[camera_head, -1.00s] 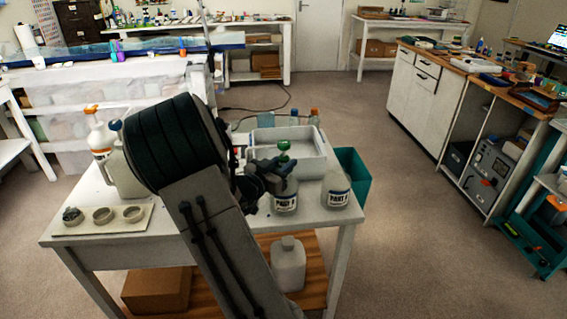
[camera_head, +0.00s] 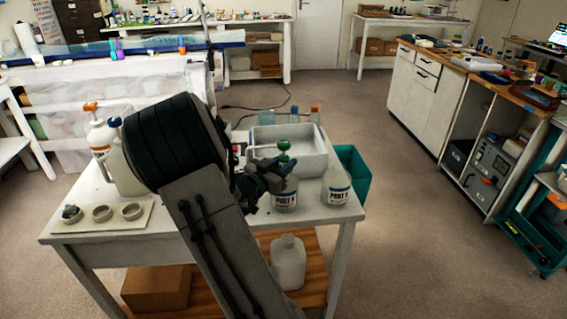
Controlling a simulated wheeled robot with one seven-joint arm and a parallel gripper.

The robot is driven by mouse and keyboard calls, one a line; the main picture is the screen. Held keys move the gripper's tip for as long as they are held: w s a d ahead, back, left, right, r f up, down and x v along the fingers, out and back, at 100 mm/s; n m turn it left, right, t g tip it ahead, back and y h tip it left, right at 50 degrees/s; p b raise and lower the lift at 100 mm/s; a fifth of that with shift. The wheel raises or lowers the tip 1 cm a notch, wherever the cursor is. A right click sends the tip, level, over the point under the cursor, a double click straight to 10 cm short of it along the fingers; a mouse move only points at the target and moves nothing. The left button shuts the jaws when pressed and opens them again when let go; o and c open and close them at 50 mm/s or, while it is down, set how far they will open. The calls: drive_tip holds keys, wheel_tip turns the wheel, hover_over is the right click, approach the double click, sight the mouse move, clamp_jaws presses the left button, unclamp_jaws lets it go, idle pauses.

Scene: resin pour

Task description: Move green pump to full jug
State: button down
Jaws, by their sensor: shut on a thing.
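The green pump (camera_head: 284,145) has a green head and a pale spout pointing left. It stands upright over the mouth of a white jug with a blue-and-white label (camera_head: 285,197). My gripper (camera_head: 275,178) is shut on the green pump, just below its head and at the jug's top. My gripper hides the join, so I cannot tell whether the pump is seated or free. A second similar white jug (camera_head: 337,188) stands upright just to the right, with no pump on it. The fill level of either jug cannot be seen.
A pale tray (camera_head: 318,143) and several small bottles stand behind the jugs. A pump bottle with an orange top (camera_head: 99,137) and a board with cups (camera_head: 140,222) are on the table's left. A teal bin (camera_head: 354,175) stands beyond the right edge.

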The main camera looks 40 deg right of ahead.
drive_tip(key=c, duration=1.1)
unclamp_jaws()
drive_tip(key=shift+o, duration=0.2)
drive_tip(key=v, duration=1.3)
drive_tip(key=r+p, duration=0.4)
drive_tip(key=r, duration=0.1)
drive_tip(key=shift+s+a+r+p, duration=0.1)
drive_tip(key=shift+s+a+p, duration=0.05)
drive_tip(key=shift+a+p, duration=0.2)
